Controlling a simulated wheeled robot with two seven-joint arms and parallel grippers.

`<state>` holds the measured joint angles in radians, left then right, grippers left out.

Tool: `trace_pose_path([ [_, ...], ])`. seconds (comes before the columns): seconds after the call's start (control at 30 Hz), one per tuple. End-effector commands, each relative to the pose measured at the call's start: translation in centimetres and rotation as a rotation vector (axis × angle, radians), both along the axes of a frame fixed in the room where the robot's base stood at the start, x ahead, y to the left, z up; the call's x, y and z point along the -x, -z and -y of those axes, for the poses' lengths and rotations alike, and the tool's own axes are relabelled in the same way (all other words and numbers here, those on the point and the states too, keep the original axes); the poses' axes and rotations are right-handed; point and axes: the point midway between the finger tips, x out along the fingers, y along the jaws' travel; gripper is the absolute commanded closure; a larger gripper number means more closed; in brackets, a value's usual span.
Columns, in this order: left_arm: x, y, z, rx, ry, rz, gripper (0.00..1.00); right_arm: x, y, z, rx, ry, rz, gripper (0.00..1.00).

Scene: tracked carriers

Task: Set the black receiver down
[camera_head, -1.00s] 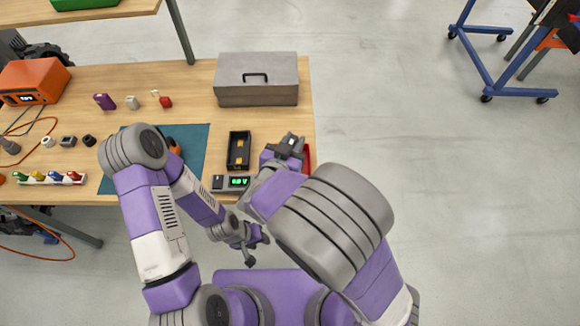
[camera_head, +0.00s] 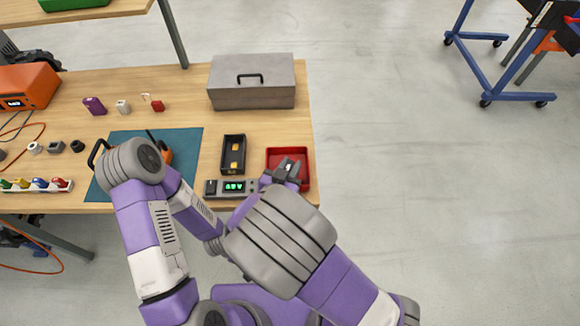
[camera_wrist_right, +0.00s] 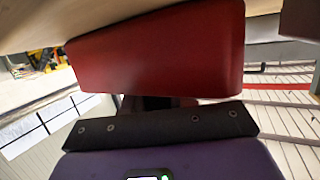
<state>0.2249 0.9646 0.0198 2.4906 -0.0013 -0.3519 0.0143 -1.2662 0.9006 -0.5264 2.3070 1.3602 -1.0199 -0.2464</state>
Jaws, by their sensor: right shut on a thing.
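My right gripper (camera_head: 285,173) is over the near left part of the red tray (camera_head: 289,154), at the table's front right corner. It is shut on the black receiver, of which little can be told from the dark jaws in the head view. In the right wrist view a large red wall (camera_wrist_right: 160,50), seemingly the tray's, fills the upper middle, just beyond the black bar of my wrist. The jaws and the held thing are mostly hidden there.
Left of the tray are a black open box (camera_head: 226,168) with yellow pieces and a grey unit (camera_head: 212,188) with a green display. A grey toolbox (camera_head: 251,92) stands behind. A teal mat (camera_head: 190,142) lies left. Bare wood separates tray and toolbox.

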Motion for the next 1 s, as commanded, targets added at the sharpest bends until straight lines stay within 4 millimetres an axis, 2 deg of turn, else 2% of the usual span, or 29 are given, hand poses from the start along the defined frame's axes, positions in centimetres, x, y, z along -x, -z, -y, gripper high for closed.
trace_pose_path([
  [0.13, 0.0, 0.2, 0.0, 0.000, 0.000, 0.000, 0.57, 0.0, 0.4, 0.0, 0.001, 0.000, 0.000, 1.00],
  [0.17, 0.0, 0.2, 0.0, 0.000, 0.000, 0.000, 0.57, 0.0, 0.4, 0.0, 0.001, 0.000, 0.000, 0.72],
  [0.3, 0.0, 0.1, 0.0, 0.000, 0.000, 0.000, 0.57, 0.0, 0.3, 0.0, 0.001, 0.000, 0.000, 0.50],
  [0.67, 0.0, -0.1, 0.0, 0.000, 0.000, 0.000, 0.57, 0.0, -0.2, 0.0, -0.001, -0.001, 0.000, 0.49],
  [0.77, 0.0, -0.7, 0.0, 0.000, 0.000, 0.000, 0.57, 1.1, -0.6, -0.6, 0.000, -0.004, -0.001, 0.49],
  [1.0, 0.0, -2.7, 0.0, 0.000, 0.000, 0.000, 0.57, 5.6, -2.3, -2.5, 0.000, -0.006, 0.000, 0.49],
])
